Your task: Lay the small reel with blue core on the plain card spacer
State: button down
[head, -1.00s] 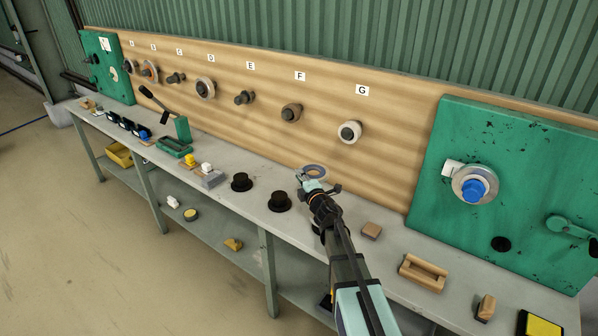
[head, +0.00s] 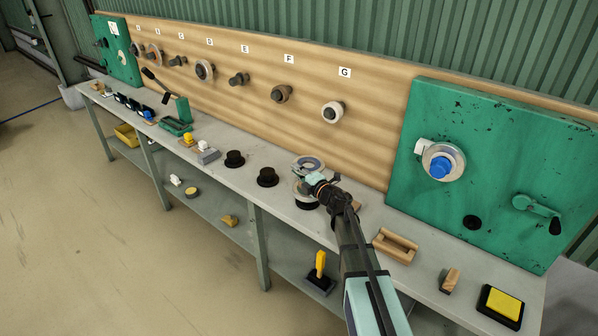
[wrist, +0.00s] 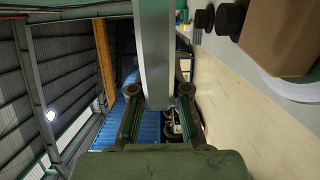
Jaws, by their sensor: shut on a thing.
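My gripper (head: 312,178) is shut on a pale ring-shaped reel (head: 308,163), seen from above with a bluish-grey inner ring. In the wrist view the reel's grey edge (wrist: 153,55) stands between the two fingers. Below it in the head view, a pale ring (head: 301,192) sits on a black stand, partly hidden by my gripper. The wrist view shows a brown piece (wrist: 285,35) over a pale disc (wrist: 297,88) with a green edge. The brown piece may be the card spacer, but I cannot tell for sure.
Two empty black stands (head: 234,159) (head: 267,177) stand left of my gripper. A wooden cradle (head: 395,245), a small wooden block (head: 450,280) and a yellow pad (head: 501,305) lie to the right. The pegboard (head: 385,120) rises behind the bench.

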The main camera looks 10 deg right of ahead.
jog(key=b, duration=0.4)
send_over(299, 194)
jog(key=shift+w+a+f, duration=0.1)
jog(key=shift+f, duration=1.35)
jog(key=shift+w+a+f, duration=0.1)
jog(key=shift+f, duration=1.35)
jog(key=shift+f+b, duration=0.45)
jog(key=shift+f, duration=0.15)
jog(key=c, duration=1.1)
grip_release()
jog(key=shift+s+d, duration=0.1)
jog(key=shift+s, duration=0.1)
jog(key=shift+v, duration=3.85)
jog(key=shift+r, duration=0.1)
